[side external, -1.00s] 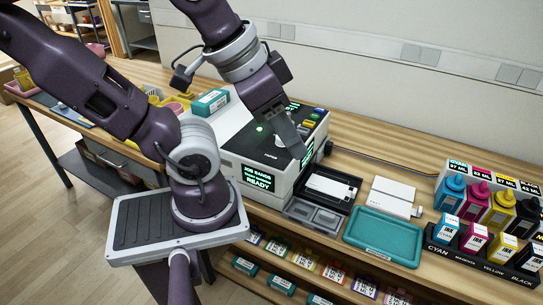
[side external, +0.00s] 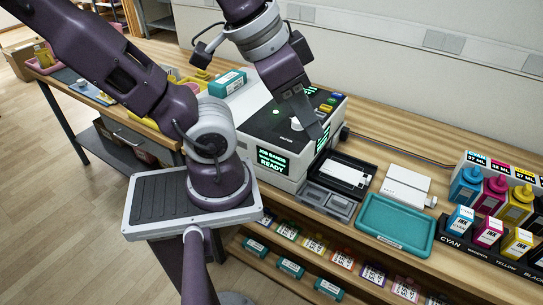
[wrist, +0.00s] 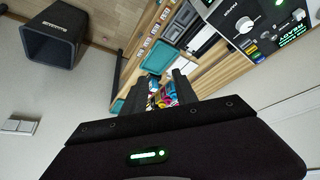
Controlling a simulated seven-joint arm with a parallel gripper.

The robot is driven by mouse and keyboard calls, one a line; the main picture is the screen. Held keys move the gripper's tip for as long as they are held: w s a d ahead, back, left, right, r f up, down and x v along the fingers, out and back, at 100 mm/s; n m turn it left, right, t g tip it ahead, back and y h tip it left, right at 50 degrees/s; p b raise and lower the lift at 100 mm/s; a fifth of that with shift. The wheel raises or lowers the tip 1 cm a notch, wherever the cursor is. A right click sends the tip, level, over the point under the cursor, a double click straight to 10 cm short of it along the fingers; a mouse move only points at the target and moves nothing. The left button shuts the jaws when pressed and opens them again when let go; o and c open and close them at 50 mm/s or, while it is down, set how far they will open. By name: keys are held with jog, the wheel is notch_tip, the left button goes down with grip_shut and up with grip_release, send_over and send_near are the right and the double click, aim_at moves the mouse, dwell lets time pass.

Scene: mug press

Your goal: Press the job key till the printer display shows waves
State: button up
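The printer is a white box with a dark top panel (side external: 290,122). Its front display (side external: 272,160) is lit green and reads JOB BANDS READY; no waves show on it. A white knob (side external: 296,125) and small coloured keys (side external: 327,105) sit on the top. The wrist view also shows the knob (wrist: 244,24), the keys (wrist: 252,45) and a green READY display (wrist: 291,31). I cannot read which key is the job key.
A black tray (side external: 350,175) and a teal tray (side external: 395,222) lie right of the printer. Ink bottles (side external: 490,192) stand in a rack at far right. A teal box (side external: 228,82) sits behind the printer. A wall bounds the table's back.

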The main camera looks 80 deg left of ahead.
grip_shut()
dwell(1.4)
